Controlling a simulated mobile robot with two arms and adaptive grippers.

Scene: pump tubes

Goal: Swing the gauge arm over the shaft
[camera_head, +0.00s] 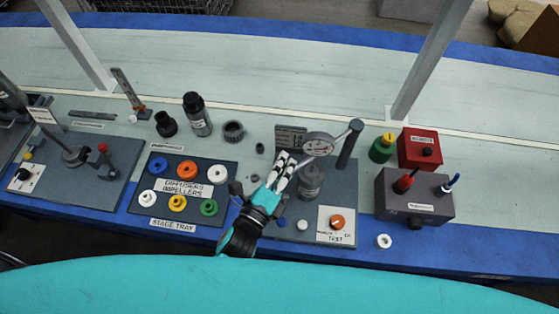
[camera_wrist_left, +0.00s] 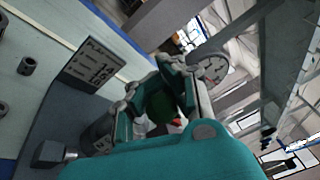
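The round dial gauge (camera_head: 318,144) sits on the end of its arm, which runs to the upright post (camera_head: 348,147) at the right of the test plate. A dark grey cylinder (camera_head: 310,183), probably the shaft housing, stands below the gauge; its top is partly hidden. My left gripper (camera_head: 286,160) is just left of the gauge, its pale fingers near the gauge's left side. In the left wrist view, the gauge (camera_wrist_left: 209,66) shows just beyond the fingers (camera_wrist_left: 174,72). Contact is unclear, and the fingertip gap cannot be judged. My right gripper is out of view.
A plate with raised markings (camera_head: 290,137) stands behind my left gripper. The stage tray (camera_head: 232,177) with coloured rings lies to the left. An orange knob (camera_head: 337,222) is on the test panel in front. A red box (camera_head: 420,148) and grey box (camera_head: 415,197) stand right.

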